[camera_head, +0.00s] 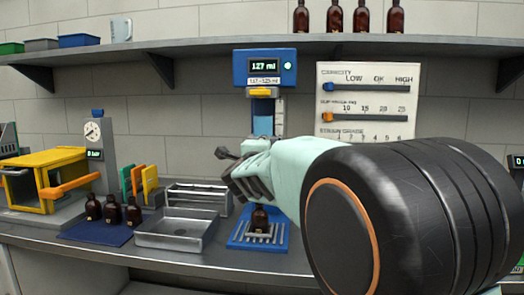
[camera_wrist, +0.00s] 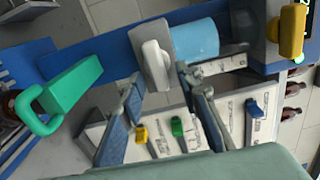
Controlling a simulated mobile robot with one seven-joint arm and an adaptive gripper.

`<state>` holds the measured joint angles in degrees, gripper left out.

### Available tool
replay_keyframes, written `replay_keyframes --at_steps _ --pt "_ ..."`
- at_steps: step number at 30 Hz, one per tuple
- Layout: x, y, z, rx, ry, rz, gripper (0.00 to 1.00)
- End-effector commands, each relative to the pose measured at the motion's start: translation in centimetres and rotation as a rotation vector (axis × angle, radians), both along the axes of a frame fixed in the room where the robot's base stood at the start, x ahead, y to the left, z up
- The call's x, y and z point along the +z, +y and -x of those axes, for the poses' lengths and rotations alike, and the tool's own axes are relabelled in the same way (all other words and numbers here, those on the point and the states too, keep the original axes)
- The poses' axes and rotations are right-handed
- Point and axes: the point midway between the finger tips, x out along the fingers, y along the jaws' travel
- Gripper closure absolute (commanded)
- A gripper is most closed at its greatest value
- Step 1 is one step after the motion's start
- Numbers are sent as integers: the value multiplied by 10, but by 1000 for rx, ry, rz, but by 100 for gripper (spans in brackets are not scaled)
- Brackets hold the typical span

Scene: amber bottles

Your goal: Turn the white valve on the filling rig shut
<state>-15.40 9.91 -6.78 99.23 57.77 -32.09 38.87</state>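The filling rig (camera_head: 264,68) stands at the back with a blue head, a display reading 127 ml and a pale-blue filled tube (camera_head: 263,120). The white valve (camera_wrist: 157,66) shows in the wrist view as a rounded white lever on a grey block beside the blue cylinder. My gripper (camera_wrist: 161,78) is open, with one fingertip on each side of the lever's lower end; contact cannot be told. In the head view my gripper (camera_head: 245,172) is in front of the rig's lower part and hides the valve. An amber bottle (camera_head: 259,220) stands below on the blue slotted tray (camera_head: 240,241).
A green handle (camera_wrist: 68,92) and a yellow knob (camera_wrist: 291,32) flank the valve in the wrist view. A scale board (camera_head: 367,95) is right of the rig. A metal tray (camera_head: 176,240), a blue mat (camera_head: 85,237) with amber bottles and a yellow frame (camera_head: 45,165) are left.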

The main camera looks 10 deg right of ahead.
Motion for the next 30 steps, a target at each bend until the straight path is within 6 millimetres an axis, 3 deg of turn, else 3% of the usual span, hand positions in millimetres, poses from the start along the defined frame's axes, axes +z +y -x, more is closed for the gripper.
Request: replay_keyframes --at_steps 5,19,30 --pt "0 2 5 0 0 0 70" --pt "1 21 65 1 -1 -2 70" --pt "0 23 72 0 0 0 70"
